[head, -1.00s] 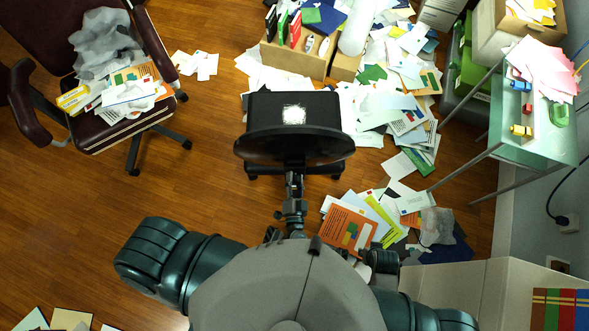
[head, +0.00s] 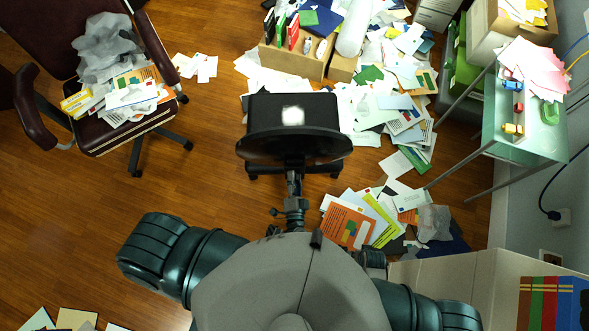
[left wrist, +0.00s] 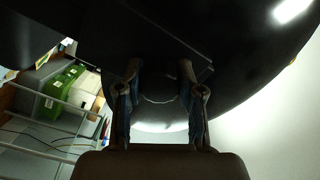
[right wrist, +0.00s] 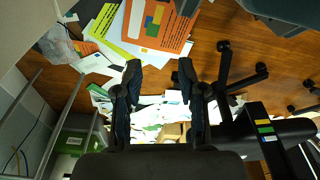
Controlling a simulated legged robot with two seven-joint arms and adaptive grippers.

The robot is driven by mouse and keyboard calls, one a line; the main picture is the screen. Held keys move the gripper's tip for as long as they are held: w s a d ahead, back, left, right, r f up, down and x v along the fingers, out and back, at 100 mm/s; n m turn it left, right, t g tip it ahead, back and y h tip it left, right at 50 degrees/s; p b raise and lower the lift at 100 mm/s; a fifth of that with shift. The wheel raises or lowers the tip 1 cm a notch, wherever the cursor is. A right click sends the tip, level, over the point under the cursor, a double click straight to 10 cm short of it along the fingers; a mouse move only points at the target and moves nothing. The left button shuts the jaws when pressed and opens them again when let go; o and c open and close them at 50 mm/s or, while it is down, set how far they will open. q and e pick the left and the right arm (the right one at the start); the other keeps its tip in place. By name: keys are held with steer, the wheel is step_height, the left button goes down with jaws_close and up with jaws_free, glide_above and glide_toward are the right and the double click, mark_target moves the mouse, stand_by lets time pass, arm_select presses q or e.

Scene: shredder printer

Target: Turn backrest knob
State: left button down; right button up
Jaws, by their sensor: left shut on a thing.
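A black office chair (head: 318,108) stands in the middle of the head view. Its backrest (head: 295,144) is seen nearly edge-on and faces away from me. My left gripper (head: 295,180) reaches up behind the backrest. In the left wrist view the dark backrest (left wrist: 235,50) fills the top, and my left gripper (left wrist: 162,92) has a finger on each side of a dark rounded knob (left wrist: 160,84). It is shut on the knob, whose details are lost in shadow. My right gripper (right wrist: 159,82) is open and empty above the floor, with the chair to its right.
Loose papers (head: 375,215) cover the floor right of the chair. A maroon chair (head: 110,70) with papers is at the left. A glass side table (head: 525,130) and a beige cabinet (head: 480,285) stand at the right. Bare wood floor lies at the left.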

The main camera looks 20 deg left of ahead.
arm_select(q)
steer(key=shift+r+m+p, duration=0.2)
steer(key=shift+m+p, duration=0.5)
steer(key=shift+m, duration=0.2)
steer(key=shift+m+p, duration=0.7)
steer(key=shift+m, duration=0.4)
arm_select(e)
steer(key=s+f, duration=0.4)
steer(key=f, duration=0.2)
steer(key=shift+s+d+f, duration=0.15)
steer(key=shift+s+d, duration=0.25)
arm_select(q)
steer(key=m+p, duration=0.2)
steer(key=shift+w+d+r+m, duration=0.1)
steer(key=shift+r+m, duration=0.05)
steer(key=shift+m, duration=0.25)
steer(key=shift+c, duration=2)
jaws_free()
steer(key=shift+d+f, duration=0.1)
steer(key=shift+f, duration=0.15)
arm_select(e)
steer(key=shift+w+r, duration=0.15)
steer(key=shift+r, duration=0.6)
arm_select(q)
steer(key=shift+s+f, duration=0.1)
steer(key=shift+s, duration=0.1)
